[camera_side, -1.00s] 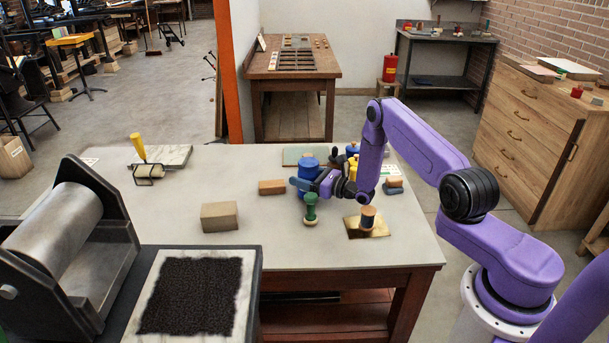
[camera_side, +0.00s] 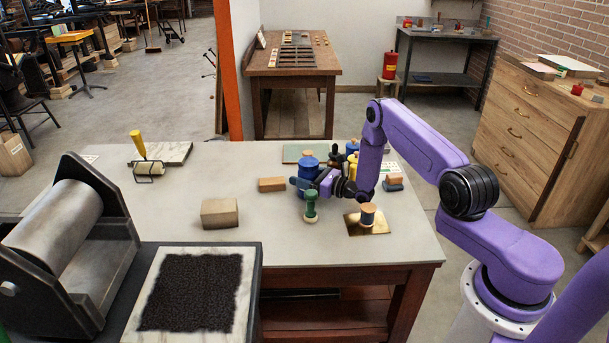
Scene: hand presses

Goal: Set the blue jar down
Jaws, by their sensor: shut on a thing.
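The blue jar (camera_side: 308,166) stands upright at the back right part of the grey-topped table (camera_side: 190,210). My gripper (camera_side: 305,184) reaches in from the right, low over the table, and is shut on the jar. The fingers hide part of the jar's lower body. I cannot tell whether its base touches the table or hangs just above it.
A green-handled tool (camera_side: 310,206) stands close in front of my gripper. A wooden block (camera_side: 271,184) lies left of the jar, and a larger block (camera_side: 219,213) sits nearer. Yellow and black items crowd behind my gripper. The table's left middle is clear.

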